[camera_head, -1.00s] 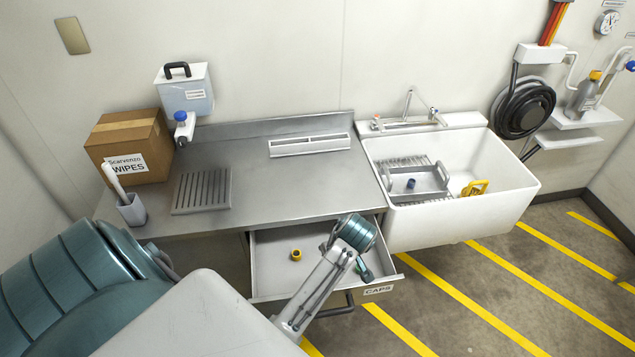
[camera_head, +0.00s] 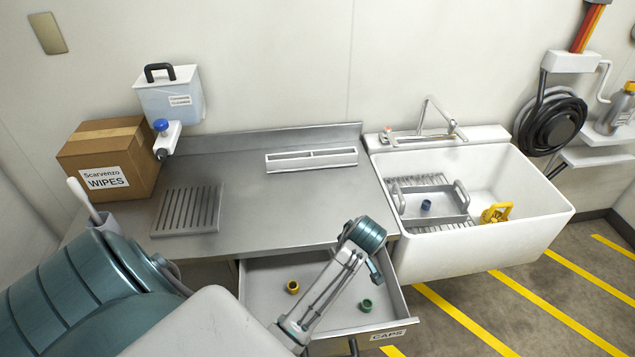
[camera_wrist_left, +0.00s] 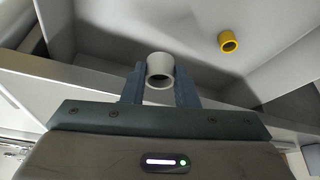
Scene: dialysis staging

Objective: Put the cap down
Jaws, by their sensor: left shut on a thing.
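In the left wrist view my left gripper (camera_wrist_left: 160,85) is shut on a pale grey cap (camera_wrist_left: 160,68), a short hollow ring with its opening facing the camera. It is by the edge of the open caps drawer (camera_head: 262,285). A yellow cap (camera_head: 293,287) lies on the drawer floor, right of the gripper in the wrist view (camera_wrist_left: 228,42). A green cap (camera_head: 366,305) lies farther right in the drawer. My right gripper is not in view.
The sink (camera_head: 500,245) at right holds a caddy (camera_head: 440,205), a blue cap (camera_head: 426,205) and a yellow object (camera_head: 496,213). The drawer floor has free room.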

